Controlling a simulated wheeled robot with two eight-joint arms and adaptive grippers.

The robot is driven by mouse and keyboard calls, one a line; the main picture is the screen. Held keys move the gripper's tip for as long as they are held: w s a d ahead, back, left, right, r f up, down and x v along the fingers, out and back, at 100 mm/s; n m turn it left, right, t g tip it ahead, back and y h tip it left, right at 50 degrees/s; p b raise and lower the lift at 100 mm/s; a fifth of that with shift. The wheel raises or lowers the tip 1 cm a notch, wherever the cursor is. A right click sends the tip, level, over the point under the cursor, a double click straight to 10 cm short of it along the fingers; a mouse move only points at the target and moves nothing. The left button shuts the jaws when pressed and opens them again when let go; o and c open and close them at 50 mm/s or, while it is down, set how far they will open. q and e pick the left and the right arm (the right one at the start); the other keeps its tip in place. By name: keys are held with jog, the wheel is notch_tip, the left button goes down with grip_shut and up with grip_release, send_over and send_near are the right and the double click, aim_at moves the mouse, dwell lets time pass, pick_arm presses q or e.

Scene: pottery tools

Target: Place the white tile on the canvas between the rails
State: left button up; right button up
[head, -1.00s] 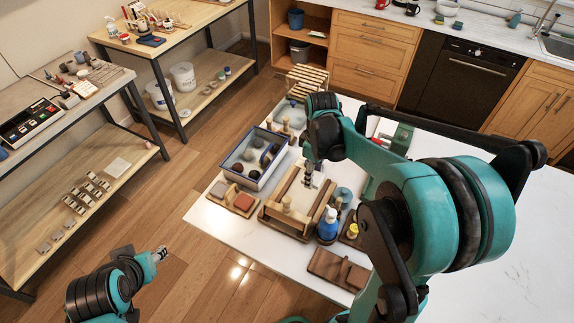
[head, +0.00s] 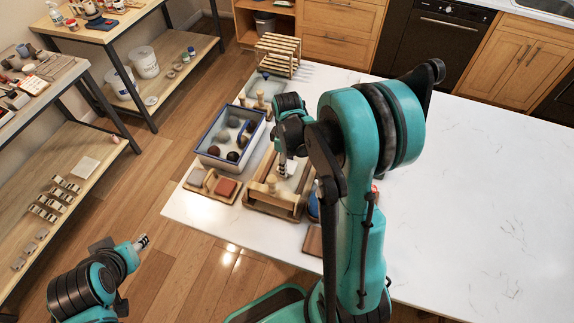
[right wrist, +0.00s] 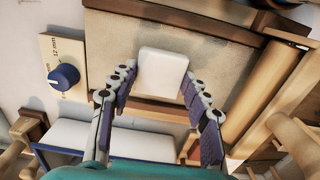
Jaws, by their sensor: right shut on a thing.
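The white tile (right wrist: 162,72) is a small rounded square between the fingertips of my right gripper (right wrist: 157,86) in the right wrist view. The gripper is shut on it. Beige canvas (right wrist: 112,52) lies beneath or behind the tile; I cannot tell whether they touch. A round wooden rail (right wrist: 240,100) runs along the right side. In the head view my right gripper (head: 287,170) is over the wooden canvas board (head: 262,203), and my arm hides much of the board's right side. My left gripper (head: 142,242) hangs away from the table at lower left; its finger opening is unclear.
A blue-rimmed tray (head: 204,156) with dark balls stands left of the board. A holder with a red block (head: 227,187) is in front of it. A slatted wooden rack (head: 278,52) stands behind. The white tabletop (head: 470,200) is clear at right.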

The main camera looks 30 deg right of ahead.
jog(key=shift+f, duration=0.45)
jog(key=shift+f, duration=0.2)
jog(key=o, duration=1.2)
jog(key=shift+r, duration=0.15)
